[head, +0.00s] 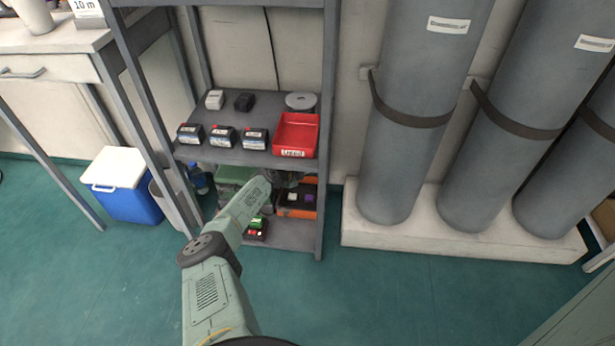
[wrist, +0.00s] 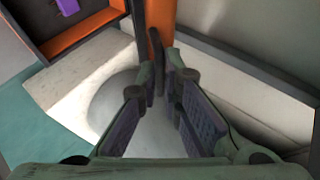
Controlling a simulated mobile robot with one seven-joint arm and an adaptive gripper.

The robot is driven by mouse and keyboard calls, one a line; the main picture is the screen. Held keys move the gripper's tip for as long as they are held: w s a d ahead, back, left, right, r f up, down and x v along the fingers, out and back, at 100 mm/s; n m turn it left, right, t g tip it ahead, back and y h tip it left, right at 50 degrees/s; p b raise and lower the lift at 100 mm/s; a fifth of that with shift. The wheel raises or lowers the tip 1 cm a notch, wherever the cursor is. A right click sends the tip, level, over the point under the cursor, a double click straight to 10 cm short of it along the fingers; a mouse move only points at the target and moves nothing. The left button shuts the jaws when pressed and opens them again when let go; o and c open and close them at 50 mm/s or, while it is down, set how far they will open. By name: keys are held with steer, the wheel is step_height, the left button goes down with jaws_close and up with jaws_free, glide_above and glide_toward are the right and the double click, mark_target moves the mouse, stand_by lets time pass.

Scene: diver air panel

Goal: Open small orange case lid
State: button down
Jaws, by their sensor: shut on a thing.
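The small orange case (head: 313,212) sits on the low shelf of the rack, to the right of my wrist. Its dark inside shows, with a white and a purple item in it, so the lid stands away from the opening. In the wrist view the case (wrist: 98,37) is at the upper left, with a purple item inside. An orange part that looks like the lid (wrist: 161,14) is at the top centre, seen nearly edge-on. My gripper (wrist: 162,68) is shut on a dark edge or tab by this orange part. In the head view my fingers are mostly hidden under the upper shelf.
The upper shelf (head: 262,150) with a red bin (head: 296,134) and several batteries is just above my wrist. A rack post (head: 327,130) stands to the right. Tall grey cylinders (head: 408,120) are farther right. A blue cooler (head: 128,190) is at left. Floor in front is clear.

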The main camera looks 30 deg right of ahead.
steer(key=shift+w+a+r, duration=0.1)
steer(key=shift+w+r, duration=0.1)
steer(key=shift+w, duration=0.05)
steer(key=c, duration=2)
jaws_free()
steer(key=shift+r, duration=0.1)
steer(key=shift+c, duration=0.2)
steer(key=shift+o, duration=1.4)
steer(key=shift+s, duration=0.15)
steer(key=s+a, duration=0.6)
steer(key=a, duration=0.5)
steer(key=shift+s+a+r, duration=0.15)
steer(key=shift+r, duration=0.05)
